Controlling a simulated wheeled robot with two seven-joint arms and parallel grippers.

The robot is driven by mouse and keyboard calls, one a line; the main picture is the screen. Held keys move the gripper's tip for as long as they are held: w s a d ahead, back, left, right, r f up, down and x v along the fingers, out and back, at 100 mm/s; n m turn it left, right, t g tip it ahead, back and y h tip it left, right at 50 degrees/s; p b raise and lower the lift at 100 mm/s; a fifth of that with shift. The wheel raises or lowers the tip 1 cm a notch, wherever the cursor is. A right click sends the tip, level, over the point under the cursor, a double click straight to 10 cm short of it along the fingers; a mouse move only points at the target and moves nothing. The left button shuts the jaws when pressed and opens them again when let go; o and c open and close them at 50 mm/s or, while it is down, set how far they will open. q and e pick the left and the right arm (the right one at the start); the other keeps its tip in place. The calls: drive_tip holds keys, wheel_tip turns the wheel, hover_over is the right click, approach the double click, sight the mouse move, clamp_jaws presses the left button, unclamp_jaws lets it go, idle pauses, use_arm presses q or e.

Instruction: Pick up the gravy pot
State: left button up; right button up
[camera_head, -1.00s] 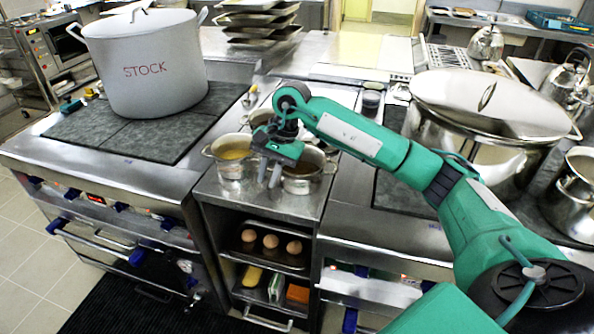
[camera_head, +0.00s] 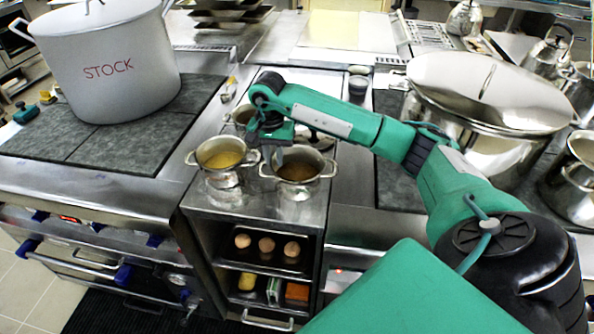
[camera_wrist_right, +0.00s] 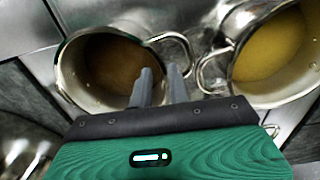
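The gravy pot, a small steel pot with brown contents (camera_head: 299,172), stands on the metal counter between the stoves. It also shows at left in the right wrist view (camera_wrist_right: 85,90). My right gripper (camera_head: 279,160) points down at the left side of this pot, by its left handle. In the right wrist view its fingers (camera_wrist_right: 160,72) stand a little apart, with the pot's rim and handle loop (camera_wrist_right: 185,45) just beyond them. Contact cannot be made out. Nothing is visibly held. My left gripper is not in view.
A pot with yellow contents (camera_head: 221,157) stands close to the left, its handle near the gravy pot's. More cookware stands behind the gripper. A large white STOCK pot (camera_head: 105,65) is at left and a big lidded steel pot (camera_head: 485,100) at right.

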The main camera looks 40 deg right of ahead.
sight(274, 165)
drive_tip(key=shift+s+a+f+p, duration=0.1)
drive_tip(key=shift+f+p, duration=0.3)
drive_tip(key=shift+f, duration=0.45)
wheel_tip(274, 165, down, 3)
drive_tip(key=shift+f+p, duration=0.1)
drive_tip(key=shift+p, duration=0.45)
drive_tip(key=shift+f, duration=0.35)
drive_tip(key=c, duration=0.4)
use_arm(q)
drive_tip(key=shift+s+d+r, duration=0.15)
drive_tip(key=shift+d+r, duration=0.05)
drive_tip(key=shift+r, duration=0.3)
